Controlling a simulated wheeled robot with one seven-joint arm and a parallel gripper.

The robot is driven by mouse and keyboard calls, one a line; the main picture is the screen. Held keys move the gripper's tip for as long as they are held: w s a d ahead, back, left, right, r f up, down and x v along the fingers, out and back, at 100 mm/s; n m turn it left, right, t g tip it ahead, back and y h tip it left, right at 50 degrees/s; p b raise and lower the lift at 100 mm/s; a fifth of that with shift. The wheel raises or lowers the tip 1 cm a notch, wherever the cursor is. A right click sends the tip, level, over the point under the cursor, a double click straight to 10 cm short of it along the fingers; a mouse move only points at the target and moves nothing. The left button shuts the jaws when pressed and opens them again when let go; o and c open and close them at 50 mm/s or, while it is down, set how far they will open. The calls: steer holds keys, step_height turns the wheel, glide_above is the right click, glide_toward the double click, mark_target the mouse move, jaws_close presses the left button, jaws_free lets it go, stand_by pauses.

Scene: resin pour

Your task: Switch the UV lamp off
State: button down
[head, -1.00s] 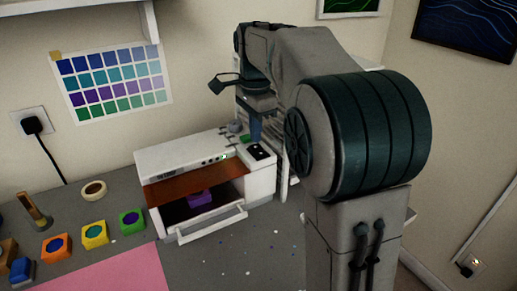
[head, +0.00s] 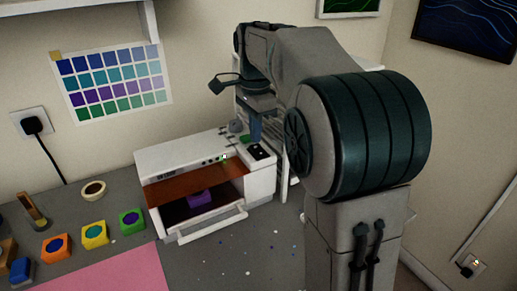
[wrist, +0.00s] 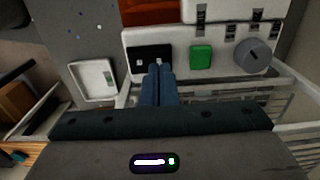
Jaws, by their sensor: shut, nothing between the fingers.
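The UV lamp is a white box (head: 160,164) with an orange-brown window (head: 195,184) and an open front. A small green light (head: 224,157) shows on its front strip. A black switch panel (head: 259,152) lies on its right-hand top; it also shows in the wrist view (wrist: 139,52) with small white marks. Beside it are a green button (wrist: 201,57) and a grey knob (wrist: 252,56). My gripper (wrist: 160,68) is shut and empty, its blue fingertips over the right part of the black panel. I cannot tell whether they touch it. The gripper also shows in the head view (head: 255,138).
A purple block (head: 200,199) sits inside the lamp, behind a white front handle (head: 212,224). Orange (head: 57,248), yellow (head: 95,234) and green (head: 132,220) blocks stand at left by a pink mat (head: 118,272). A white rack (wrist: 285,100) stands close beside the lamp.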

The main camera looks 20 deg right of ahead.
mark_target(256, 146)
steer(key=shift+f+b, duration=0.55)
steer(key=shift+f, duration=0.35)
stand_by(0.7)
step_height(256, 146, up, 7)
steer(key=p, duration=0.7)
steer(key=shift+r, duration=0.1)
stand_by(0.4)
steer(key=s+f+n+t, duration=0.1)
steer(key=s+f+n, duration=0.4)
steer(key=s, duration=0.6)
steer(key=s+f+n+t, duration=0.2)
steer(key=s+f+n, duration=0.4)
steer(key=s+n, duration=0.4)
steer(key=shift+s+d+f, duration=0.15)
steer(key=shift+s+f, duration=0.15)
steer(key=shift+s, duration=0.25)
